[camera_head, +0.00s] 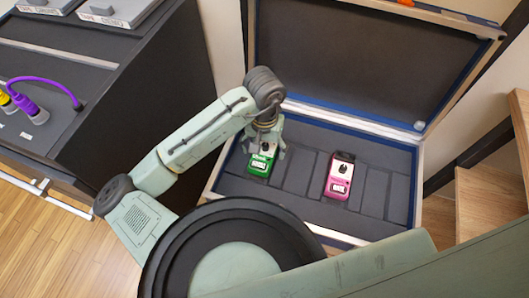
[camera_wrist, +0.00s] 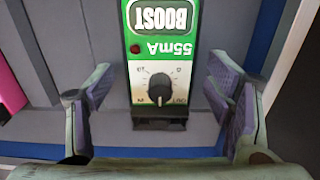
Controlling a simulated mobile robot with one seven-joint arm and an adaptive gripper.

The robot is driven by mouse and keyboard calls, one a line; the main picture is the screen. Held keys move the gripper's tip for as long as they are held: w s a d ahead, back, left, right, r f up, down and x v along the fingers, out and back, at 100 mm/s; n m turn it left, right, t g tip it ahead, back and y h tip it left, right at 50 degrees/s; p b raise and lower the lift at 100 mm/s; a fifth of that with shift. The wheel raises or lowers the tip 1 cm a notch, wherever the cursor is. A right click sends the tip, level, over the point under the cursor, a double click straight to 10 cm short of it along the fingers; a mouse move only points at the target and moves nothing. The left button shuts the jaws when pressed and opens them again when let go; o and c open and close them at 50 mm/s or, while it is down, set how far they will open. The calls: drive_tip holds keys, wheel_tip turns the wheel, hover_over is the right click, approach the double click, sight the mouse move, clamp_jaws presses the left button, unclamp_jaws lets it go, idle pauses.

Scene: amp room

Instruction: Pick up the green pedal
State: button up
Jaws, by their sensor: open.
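The green pedal (camera_head: 262,160) lies in the left part of the open case, with a white panel and a dark knob. In the wrist view the green pedal (camera_wrist: 160,50) shows the word BOOST, "55mA" and a dial. My gripper (camera_head: 267,146) is over the knob end of the pedal in the head view. In the wrist view my gripper (camera_wrist: 162,100) is open, with one finger on each side of the pedal and a gap on both sides. Its far end is cut off by the top of the wrist view.
A pink pedal (camera_head: 340,176) lies to the right in the same case (camera_head: 395,205), whose lid (camera_head: 355,65) stands open behind. Empty padded slots lie between the pedals. A dark cabinet (camera_head: 150,90) stands left, wooden steps (camera_head: 485,205) right.

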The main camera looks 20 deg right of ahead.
drive_tip(key=shift+f, duration=0.75)
drive_tip(key=shift+c, duration=0.4)
drive_tip(key=c, duration=1.6)
drive_tip(key=shift+o, duration=0.2)
